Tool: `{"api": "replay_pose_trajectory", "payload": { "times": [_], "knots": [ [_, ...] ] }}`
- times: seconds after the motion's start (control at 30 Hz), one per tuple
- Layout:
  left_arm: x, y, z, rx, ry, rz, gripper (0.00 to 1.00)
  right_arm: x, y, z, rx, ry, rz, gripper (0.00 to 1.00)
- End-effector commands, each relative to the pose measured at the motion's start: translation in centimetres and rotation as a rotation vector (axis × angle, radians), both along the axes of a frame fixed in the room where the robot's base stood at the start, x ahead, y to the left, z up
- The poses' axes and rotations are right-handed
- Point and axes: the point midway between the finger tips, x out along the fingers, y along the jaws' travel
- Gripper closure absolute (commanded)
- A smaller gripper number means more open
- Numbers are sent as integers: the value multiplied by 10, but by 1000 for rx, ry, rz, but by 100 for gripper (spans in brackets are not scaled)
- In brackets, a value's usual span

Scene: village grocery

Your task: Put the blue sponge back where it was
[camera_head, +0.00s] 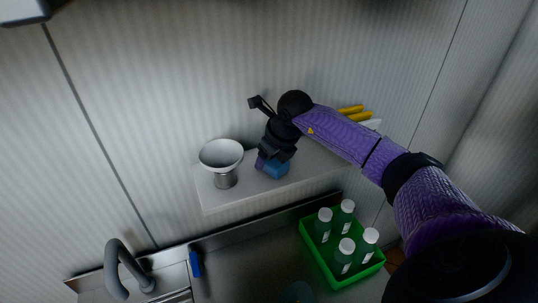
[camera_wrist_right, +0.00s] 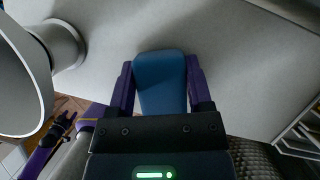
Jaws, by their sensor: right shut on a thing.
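The blue sponge (camera_head: 277,171) is between the fingers of my right gripper (camera_head: 268,164), at the white wall shelf (camera_head: 237,196). In the right wrist view the sponge (camera_wrist_right: 160,82) shows as a blue block with a purple finger on each side, and my right gripper is shut on it. The sponge is low over the shelf top or on it; I cannot tell if it touches. My left gripper is not seen in the head view. A purple and black part at the lower left of the wrist view may be it, too small to read.
A white bowl on a metal foot (camera_head: 221,156) stands on the shelf, left of the sponge. Yellow items (camera_head: 352,111) lie behind my right arm. Below are a grey tap (camera_head: 119,265), a blue-handled item (camera_head: 195,263) and a green crate (camera_head: 346,280) with several white-capped bottles.

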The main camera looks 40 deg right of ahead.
Motion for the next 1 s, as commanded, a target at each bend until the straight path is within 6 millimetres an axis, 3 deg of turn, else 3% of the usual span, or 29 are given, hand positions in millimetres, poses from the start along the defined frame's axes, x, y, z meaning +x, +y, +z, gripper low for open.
{"api": "replay_pose_trajectory", "payload": {
  "times": [0.1, 0.13, 0.3, 0.57, 1.0],
  "knots": [
    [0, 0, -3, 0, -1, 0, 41, 0, 0, -3, 0, 0, 0, 82],
    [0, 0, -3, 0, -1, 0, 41, 0, 0, -3, 0, 0, 0, 31],
    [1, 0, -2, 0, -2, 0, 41, 0, 0, -2, 0, 0, 0, 0],
    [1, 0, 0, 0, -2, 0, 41, -1, -1, 4, -1, -1, 1, 0],
    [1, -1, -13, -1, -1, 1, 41, -41, -4, 101, -1, -4, 0, 0]
  ]
}}
